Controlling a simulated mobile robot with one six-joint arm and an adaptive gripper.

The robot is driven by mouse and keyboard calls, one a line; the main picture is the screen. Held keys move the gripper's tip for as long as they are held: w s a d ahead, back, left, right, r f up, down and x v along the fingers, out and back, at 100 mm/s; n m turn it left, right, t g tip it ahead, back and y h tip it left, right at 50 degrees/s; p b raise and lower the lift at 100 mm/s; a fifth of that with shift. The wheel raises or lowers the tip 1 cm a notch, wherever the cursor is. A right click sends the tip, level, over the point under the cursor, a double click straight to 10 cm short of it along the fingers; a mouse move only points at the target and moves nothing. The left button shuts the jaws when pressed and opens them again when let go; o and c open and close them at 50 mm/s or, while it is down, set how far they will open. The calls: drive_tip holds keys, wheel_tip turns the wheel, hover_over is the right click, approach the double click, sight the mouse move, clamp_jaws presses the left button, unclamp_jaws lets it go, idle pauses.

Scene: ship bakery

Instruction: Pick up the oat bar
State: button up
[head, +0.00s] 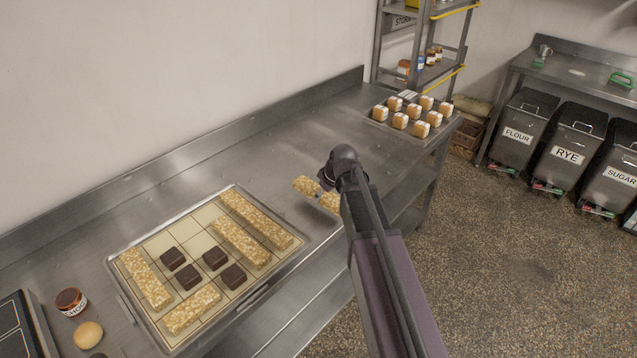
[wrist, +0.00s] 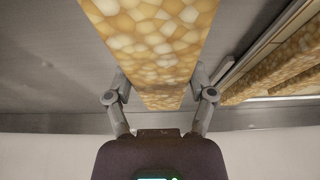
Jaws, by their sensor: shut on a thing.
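My gripper (head: 321,193) is shut on an oat bar (head: 306,186), a long pale-golden grainy block. In the head view it is to the right of the tray, over the steel bench; my arm hides its middle. How high it is above the bench is hard to tell. In the wrist view my gripper's fingers (wrist: 160,92) are on both sides of the oat bar (wrist: 152,35). Other oat bars lie on the tray (head: 116,262): a long one at the back (head: 256,220), one in front of it (head: 241,244), one at the left (head: 145,279) and a shorter one in front (head: 192,309).
Dark chocolate squares (head: 214,258) sit on the tray's grid. A jar (head: 71,301) and a round bun (head: 88,335) stand left of it. A second tray of small cakes (head: 378,113) is at the bench's far end. The bench between the trays is otherwise clear.

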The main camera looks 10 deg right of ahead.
drive_tip(key=s, duration=0.7)
drive_tip(key=shift+r, duration=0.35)
